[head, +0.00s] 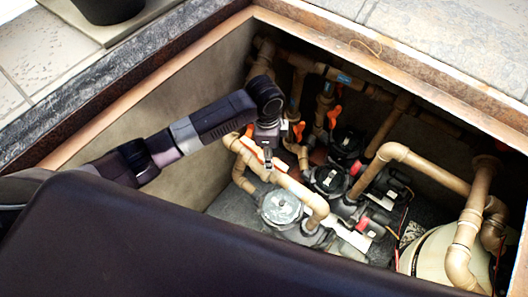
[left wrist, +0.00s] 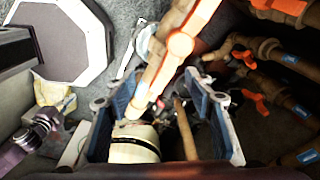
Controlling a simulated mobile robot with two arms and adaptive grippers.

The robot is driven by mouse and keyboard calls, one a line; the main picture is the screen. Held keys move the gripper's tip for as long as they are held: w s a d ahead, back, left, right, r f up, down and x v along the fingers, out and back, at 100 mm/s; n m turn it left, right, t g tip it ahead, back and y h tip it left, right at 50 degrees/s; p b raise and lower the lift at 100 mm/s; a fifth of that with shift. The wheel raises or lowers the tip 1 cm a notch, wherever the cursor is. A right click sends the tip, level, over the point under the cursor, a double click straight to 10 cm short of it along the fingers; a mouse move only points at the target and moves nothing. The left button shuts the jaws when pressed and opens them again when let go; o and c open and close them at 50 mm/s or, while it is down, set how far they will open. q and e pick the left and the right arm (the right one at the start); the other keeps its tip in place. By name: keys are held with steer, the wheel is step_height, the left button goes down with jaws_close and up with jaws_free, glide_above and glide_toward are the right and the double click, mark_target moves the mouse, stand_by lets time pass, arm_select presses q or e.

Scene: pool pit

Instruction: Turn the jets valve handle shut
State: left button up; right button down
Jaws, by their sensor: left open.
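My left gripper (head: 268,163) hangs down into the pit, over the tan pipes. In the left wrist view the left gripper (left wrist: 155,95) is open, with its blue-sided fingers spread and a tan pipe running between and beyond them. Several orange valve handles sit on the pipework; I cannot tell which one is for the jets. One orange handle (head: 334,116) is to the right of the gripper, and another (head: 298,130) is closer to it. Two orange handles (left wrist: 242,56) and (left wrist: 254,101) lie right of the fingers in the wrist view. My right gripper is not in view.
A round grey-lidded unit (head: 281,207) stands below the gripper, and a pale tank (head: 440,252) at the lower right. Thick tan pipes (head: 395,152) cross the pit. The stone and copper-coloured pit rim (head: 130,90) surrounds it. A dark pot (head: 108,8) stands outside.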

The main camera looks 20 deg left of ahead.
arm_select(q)
steer(key=w+a, duration=0.1)
steer(key=w+a+r, duration=0.1)
steer(key=shift+w+a+y, duration=0.3)
steer(key=shift+a, duration=0.05)
steer(key=shift+w+a+m, duration=0.2)
steer(key=shift+a+m, duration=0.05)
steer(key=shift+m, duration=0.05)
step_height(320, 180, down, 8)
steer(key=shift+r, duration=0.2)
steer(key=shift+c, duration=0.6)
jaws_close()
